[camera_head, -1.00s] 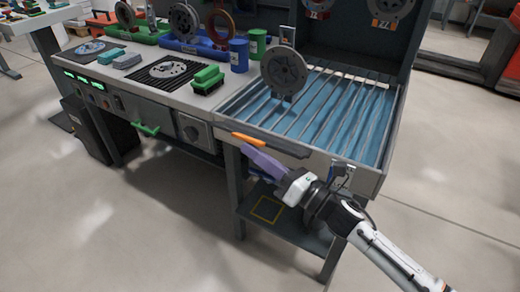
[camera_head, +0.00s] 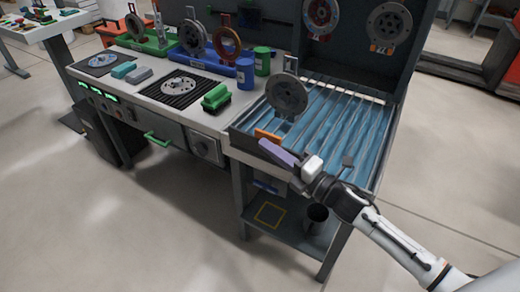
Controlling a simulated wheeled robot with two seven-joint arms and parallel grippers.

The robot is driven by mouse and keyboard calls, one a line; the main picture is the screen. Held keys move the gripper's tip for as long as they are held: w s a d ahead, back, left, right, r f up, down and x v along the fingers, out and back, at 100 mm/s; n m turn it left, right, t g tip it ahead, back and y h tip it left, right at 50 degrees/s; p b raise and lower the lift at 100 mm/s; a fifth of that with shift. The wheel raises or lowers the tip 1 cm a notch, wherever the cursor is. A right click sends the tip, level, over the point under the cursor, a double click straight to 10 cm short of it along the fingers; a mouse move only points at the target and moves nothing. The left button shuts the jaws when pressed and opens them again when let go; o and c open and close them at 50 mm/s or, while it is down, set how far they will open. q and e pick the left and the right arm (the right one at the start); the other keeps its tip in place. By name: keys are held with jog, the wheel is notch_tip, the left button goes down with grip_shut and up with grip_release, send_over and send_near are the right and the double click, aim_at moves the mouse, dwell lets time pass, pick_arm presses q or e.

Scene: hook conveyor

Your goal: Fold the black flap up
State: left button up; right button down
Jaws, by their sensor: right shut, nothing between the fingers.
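The black flap (camera_head: 242,138) lies along the front edge of the blue roller conveyor (camera_head: 345,125) and looks tilted up. Its orange tab (camera_head: 268,136) stands up near its left part. My right gripper (camera_head: 267,147), with purple fingers, is shut and empty. It is right in front of the flap, just below the orange tab. I cannot tell whether it touches the flap. The gripper and wrist hide the right part of the flap. My left gripper is out of view.
A grey disc (camera_head: 287,95) hangs over the conveyor's left end, close behind the flap. A green block (camera_head: 216,97), a blue can (camera_head: 244,73) and a green can (camera_head: 262,61) stand on the worktop to the left. The floor in front is clear.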

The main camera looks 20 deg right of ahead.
jog(key=shift+w+d+r, duration=0.2)
jog(key=shift+w+d, duration=0.1)
jog(key=shift+d, duration=0.15)
jog(key=shift+d, duration=0.1)
dwell(0.4)
jog(key=s, duration=1.1)
jog(key=shift+s+d, duration=0.3)
jog(key=shift+d, duration=0.1)
jog(key=s+a+f+m+g+h, duration=0.2)
jog(key=s+a+f+m+g, duration=0.1)
jog(key=s+f+m, duration=0.6)
jog(key=s+a+f+m+g+h, duration=0.3)
jog(key=s+f+m+g, duration=0.2)
jog(key=f+m, duration=0.9)
jog(key=s+f, duration=0.1)
jog(key=s, duration=0.2)
jog(key=shift+s+a+f+m, duration=0.2)
jog(key=shift+s+a+m, duration=0.1)
jog(key=shift+s+a, duration=0.05)
